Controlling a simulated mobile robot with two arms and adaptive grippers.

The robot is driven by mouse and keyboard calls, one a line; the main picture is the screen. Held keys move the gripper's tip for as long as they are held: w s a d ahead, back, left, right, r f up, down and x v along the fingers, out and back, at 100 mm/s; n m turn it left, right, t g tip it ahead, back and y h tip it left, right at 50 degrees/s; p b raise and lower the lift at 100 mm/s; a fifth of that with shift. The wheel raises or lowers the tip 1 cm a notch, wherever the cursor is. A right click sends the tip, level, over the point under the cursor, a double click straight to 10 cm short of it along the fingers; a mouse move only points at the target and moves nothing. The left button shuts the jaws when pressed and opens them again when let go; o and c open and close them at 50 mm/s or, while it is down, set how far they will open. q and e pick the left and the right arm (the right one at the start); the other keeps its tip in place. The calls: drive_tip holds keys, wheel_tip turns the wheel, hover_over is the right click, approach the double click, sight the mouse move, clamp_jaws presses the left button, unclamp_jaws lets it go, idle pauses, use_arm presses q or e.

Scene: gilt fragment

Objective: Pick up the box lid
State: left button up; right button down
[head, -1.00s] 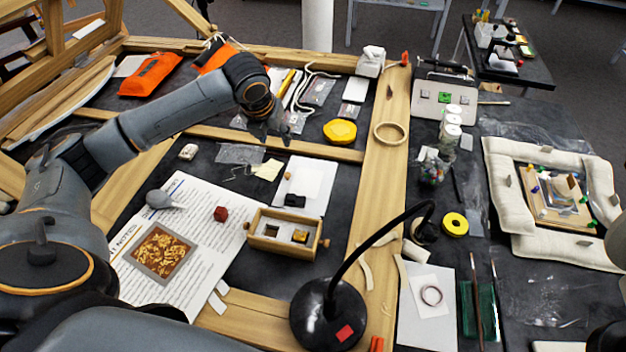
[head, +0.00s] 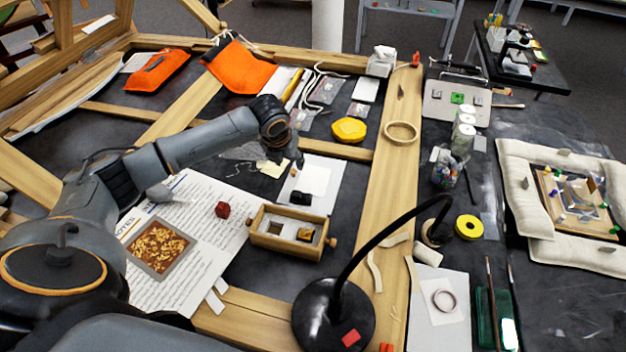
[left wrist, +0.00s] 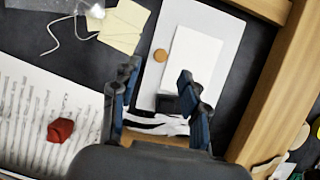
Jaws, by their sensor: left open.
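My left gripper (head: 297,158) is open and empty above the far edge of a pale sheet (head: 322,208). In the left wrist view its fingers (left wrist: 158,76) stand apart over that sheet, which bears a white rectangle (left wrist: 192,62), a small brown disc (left wrist: 160,55) and a dark object (left wrist: 168,103). An open wooden box (head: 268,240) with end knobs stands nearer, with a dark item and a small wooden block inside. I cannot make out a separate box lid with certainty. My right gripper is not in view.
A black lamp (head: 333,318) with a curved neck stands right of the box. A red lump (head: 222,210) lies on printed notes (head: 205,262) to the left. Wooden beams (head: 383,190) cross the table.

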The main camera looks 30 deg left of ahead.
sight(293, 171)
use_arm(q)
drive_tip(key=shift+p+x, duration=0.8)
drive_tip(key=shift+x, duration=2.2)
drive_tip(key=shift+w, duration=0.1)
drive_tip(key=shift+c, duration=0.2)
drive_tip(key=shift+r, duration=0.1)
clamp_jaws()
